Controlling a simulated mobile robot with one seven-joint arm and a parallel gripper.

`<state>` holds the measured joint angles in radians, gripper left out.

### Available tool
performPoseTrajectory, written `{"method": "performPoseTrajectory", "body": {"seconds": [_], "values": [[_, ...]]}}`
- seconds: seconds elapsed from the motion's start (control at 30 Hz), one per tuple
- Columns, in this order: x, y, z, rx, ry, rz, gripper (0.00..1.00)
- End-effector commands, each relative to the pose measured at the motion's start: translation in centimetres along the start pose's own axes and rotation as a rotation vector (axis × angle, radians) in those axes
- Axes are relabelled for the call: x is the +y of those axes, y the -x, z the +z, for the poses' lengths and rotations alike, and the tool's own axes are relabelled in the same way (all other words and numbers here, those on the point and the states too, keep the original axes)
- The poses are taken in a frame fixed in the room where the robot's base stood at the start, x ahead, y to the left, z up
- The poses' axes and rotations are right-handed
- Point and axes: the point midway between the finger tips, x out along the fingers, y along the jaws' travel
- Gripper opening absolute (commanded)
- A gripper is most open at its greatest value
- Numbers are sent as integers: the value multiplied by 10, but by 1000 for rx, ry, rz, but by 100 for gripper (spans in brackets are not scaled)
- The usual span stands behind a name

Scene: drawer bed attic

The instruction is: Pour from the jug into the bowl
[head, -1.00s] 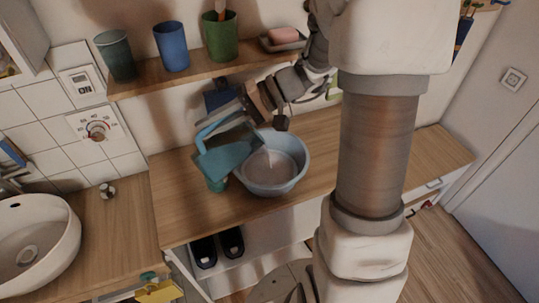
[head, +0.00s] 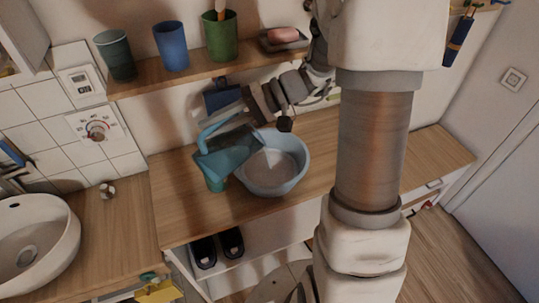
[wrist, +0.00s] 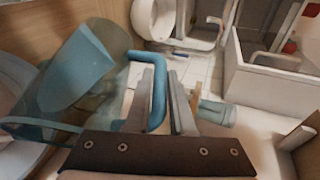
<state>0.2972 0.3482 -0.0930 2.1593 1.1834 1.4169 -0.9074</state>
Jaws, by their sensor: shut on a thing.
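The teal, see-through jug (head: 230,152) is held tilted above the counter, its right end over the left rim of the light-blue bowl (head: 273,187). The bowl stands upright on the counter; its inside looks greyish-beige, and I cannot tell how much liquid is in it. No clear stream shows now. My gripper (head: 228,119) is shut on the jug's blue handle, up and left of the bowl. In the wrist view the handle (wrist: 158,92) sits between my fingers (wrist: 163,85), and the jug body (wrist: 78,75) leans at the left.
A shelf above holds a dark green cup (head: 116,56), a blue cup (head: 171,46), a green cup (head: 220,36) and a soap dish (head: 284,40). A sink (head: 38,240) is at left. The counter's right part is clear.

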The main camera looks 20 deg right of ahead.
Motion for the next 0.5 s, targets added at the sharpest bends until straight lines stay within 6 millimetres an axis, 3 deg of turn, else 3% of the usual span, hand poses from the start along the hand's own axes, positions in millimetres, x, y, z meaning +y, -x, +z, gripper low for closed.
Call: {"method": "performPoseTrajectory", "body": {"seconds": [0.5], "values": [[1,5,-3,-4,-12,-29,0]]}}
